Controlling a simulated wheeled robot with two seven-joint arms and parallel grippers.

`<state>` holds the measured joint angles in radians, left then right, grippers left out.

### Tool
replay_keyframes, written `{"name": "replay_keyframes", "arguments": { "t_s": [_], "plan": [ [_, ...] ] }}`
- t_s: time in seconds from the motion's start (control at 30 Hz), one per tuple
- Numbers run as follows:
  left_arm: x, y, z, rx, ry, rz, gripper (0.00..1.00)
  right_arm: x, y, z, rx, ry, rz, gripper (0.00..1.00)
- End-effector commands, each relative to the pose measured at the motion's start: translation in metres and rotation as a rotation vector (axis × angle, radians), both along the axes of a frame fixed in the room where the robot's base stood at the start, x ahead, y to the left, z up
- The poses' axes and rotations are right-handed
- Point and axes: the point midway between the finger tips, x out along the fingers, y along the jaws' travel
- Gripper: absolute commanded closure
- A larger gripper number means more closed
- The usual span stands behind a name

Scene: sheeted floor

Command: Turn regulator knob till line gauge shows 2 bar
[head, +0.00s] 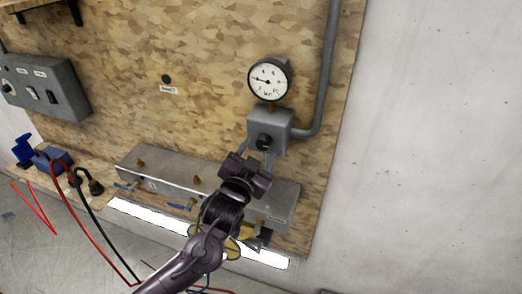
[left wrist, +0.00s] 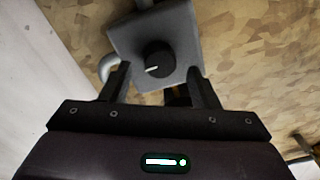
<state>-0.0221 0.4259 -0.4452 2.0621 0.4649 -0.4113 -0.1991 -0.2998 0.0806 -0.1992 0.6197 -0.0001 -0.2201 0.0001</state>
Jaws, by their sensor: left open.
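The line gauge (head: 269,79) is a round white dial with a black rim on the wood-chip board; its needle points left, and its numbers are too small to read surely. Below it sits the grey regulator box (head: 283,122) with a black round knob (head: 264,142) on its front. In the left wrist view the knob (left wrist: 156,59) shows a white pointer mark aimed left and slightly down. My left gripper (head: 258,156) is open, its fingers (left wrist: 160,80) either side of the knob's lower part in that view; I cannot tell whether they touch it. My right gripper is not seen.
A grey pipe (head: 327,75) runs up right of the gauge. A metal manifold (head: 160,170) with blue-handled valves lies below. A grey switch box (head: 47,91) and a black button (head: 166,78) are to the left. Red and black cables (head: 92,232) hang at lower left.

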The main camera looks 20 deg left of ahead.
Motion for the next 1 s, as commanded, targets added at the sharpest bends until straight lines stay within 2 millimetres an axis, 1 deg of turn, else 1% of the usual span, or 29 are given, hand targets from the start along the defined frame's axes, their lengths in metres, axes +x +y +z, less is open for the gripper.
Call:
{"name": "replay_keyframes", "arguments": {
  "t_s": [0.03,0.1,0.2,0.3,0.43,0.83,0.87,0.93,0.97,1.0],
  "plan": [
    [-0.010,0.000,-0.006,-0.001,0.002,-0.001,0.45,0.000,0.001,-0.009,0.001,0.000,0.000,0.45],
    [-0.022,0.000,-0.005,0.000,0.001,-0.002,0.45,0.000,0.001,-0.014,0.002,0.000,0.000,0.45],
    [-0.035,0.001,-0.004,-0.001,0.001,-0.002,0.45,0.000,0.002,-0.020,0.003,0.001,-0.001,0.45],
    [-0.044,0.001,-0.003,0.000,0.001,-0.001,0.45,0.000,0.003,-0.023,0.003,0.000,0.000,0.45],
    [-0.049,0.002,-0.001,-0.001,0.000,0.000,0.45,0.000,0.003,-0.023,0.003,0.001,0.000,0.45],
    [-0.049,0.001,-0.001,-0.001,0.003,-0.001,0.45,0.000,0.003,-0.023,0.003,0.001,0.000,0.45],
    [-0.049,0.001,-0.002,-0.003,0.009,0.000,0.45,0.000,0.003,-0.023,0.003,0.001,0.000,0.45],
    [-0.052,0.000,-0.011,-0.017,0.053,-0.003,0.45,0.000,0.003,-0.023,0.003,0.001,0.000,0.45],
    [-0.054,0.000,-0.017,-0.027,0.087,-0.003,0.45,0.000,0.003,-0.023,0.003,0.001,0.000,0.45],
    [-0.059,-0.001,-0.028,-0.046,0.147,-0.003,0.45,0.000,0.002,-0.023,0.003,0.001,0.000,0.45]
  ]
}}
